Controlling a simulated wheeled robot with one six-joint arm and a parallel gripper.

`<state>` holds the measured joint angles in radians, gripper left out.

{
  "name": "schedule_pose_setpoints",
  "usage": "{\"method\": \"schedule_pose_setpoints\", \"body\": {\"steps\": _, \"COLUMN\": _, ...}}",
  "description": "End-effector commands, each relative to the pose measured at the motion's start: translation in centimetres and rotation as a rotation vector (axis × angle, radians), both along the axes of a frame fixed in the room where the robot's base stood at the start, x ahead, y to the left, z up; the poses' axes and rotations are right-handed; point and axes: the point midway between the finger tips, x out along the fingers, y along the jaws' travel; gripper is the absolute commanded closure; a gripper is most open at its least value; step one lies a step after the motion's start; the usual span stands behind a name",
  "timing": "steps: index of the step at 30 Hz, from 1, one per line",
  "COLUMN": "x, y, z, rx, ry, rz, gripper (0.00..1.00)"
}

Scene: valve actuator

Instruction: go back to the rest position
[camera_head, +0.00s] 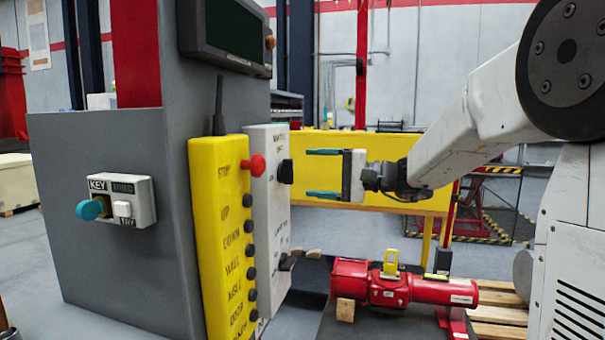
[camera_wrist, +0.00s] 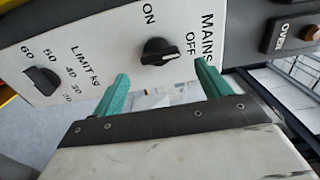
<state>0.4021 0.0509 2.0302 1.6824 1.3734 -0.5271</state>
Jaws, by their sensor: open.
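My gripper (camera_head: 323,173) is open and empty, its two teal fingers pointing left toward the white switch panel (camera_head: 268,200). In the wrist view the fingers of my gripper (camera_wrist: 160,82) stand apart below the black mains knob (camera_wrist: 158,50), with a gap between fingers and panel in the head view. The knob also shows in the head view (camera_head: 286,171). Its pointer lies toward the OFF side, marked between ON and OFF. A second black knob, the LIMIT kg selector (camera_wrist: 42,80), is at the left in the wrist view. My arm reaches in from the right.
The grey cabinet (camera_head: 110,215) with the yellow button box (camera_head: 222,235) and red stop button (camera_head: 257,165) stands at left. A red valve actuator (camera_head: 400,287) lies below my gripper. A yellow beam (camera_head: 400,148) is behind. Open air surrounds the gripper above the actuator.

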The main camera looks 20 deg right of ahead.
Motion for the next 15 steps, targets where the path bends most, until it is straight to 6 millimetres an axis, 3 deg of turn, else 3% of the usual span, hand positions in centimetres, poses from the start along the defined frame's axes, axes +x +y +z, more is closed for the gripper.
{"method": "schedule_pose_setpoints", "body": {"steps": 6, "x": -1.4, "y": -2.0, "z": 0.0, "rx": -0.001, "ry": 0.001, "rz": -0.002, "gripper": 0.24}}
{"method": "schedule_pose_setpoints", "body": {"steps": 15, "x": -1.5, "y": -2.1, "z": 0.0, "rx": 0.0, "ry": 0.0, "rz": 0.0, "gripper": 0.24}}
